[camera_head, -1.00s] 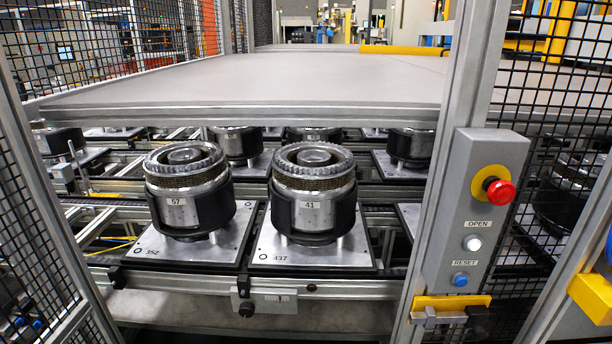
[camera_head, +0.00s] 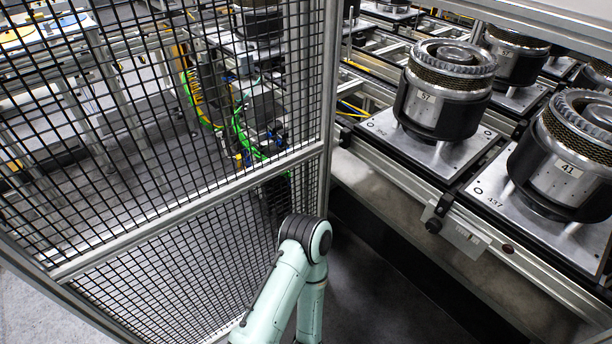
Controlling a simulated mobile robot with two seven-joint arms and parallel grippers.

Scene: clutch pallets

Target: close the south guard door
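A black wire-mesh guard panel (camera_head: 160,130) in a grey metal frame fills the left half of the head view. Its upright edge (camera_head: 330,90) stands beside the pallet line, and a gap lies open between the panel and the line. I cannot tell whether this panel is the south guard door or fixed fence. No latch or handle shows on it. One of my arms (camera_head: 300,265), pale green with a black joint cap, rises from the bottom centre in front of the mesh. Neither gripper is in view.
Clutch unit 57 (camera_head: 440,95) and clutch unit 41 (camera_head: 566,165) sit on metal pallets at the right. A metal rail (camera_head: 500,250) runs along the line's front. Dark floor (camera_head: 385,285) is clear below it. Cables and machines show behind the mesh.

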